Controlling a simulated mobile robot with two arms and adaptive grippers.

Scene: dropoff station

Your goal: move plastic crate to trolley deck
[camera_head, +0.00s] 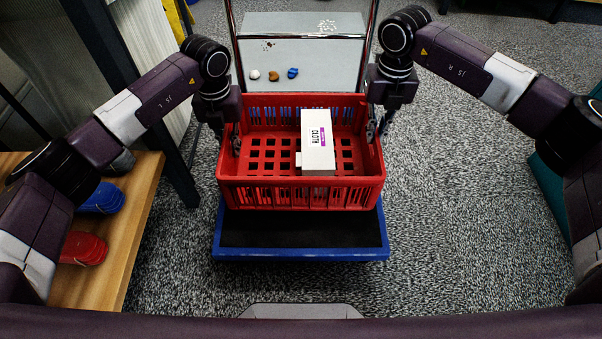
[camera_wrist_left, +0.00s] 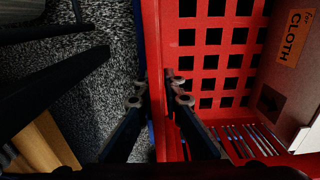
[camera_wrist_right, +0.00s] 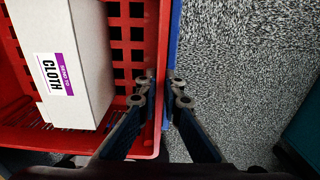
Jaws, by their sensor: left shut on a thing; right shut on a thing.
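The red plastic crate (camera_head: 300,196) is in the middle of the head view, level, over the blue-edged trolley deck (camera_head: 300,253). I cannot tell whether it touches the deck. A white box labelled CLOTH (camera_head: 318,155) stands inside it, right of the middle. My left gripper (camera_head: 236,140) is shut on the crate's left wall; the left wrist view shows its fingers (camera_wrist_left: 158,92) on both sides of the red rim (camera_wrist_left: 157,40). My right gripper (camera_head: 373,128) is shut on the right wall; its fingers (camera_wrist_right: 162,90) straddle the rim (camera_wrist_right: 163,30) in the right wrist view.
The trolley's metal handle frame (camera_head: 300,37) and a grey panel with small objects (camera_head: 292,72) stand behind the crate. A wooden table (camera_head: 135,200) with blue (camera_head: 103,198) and red (camera_head: 84,248) items is at left.

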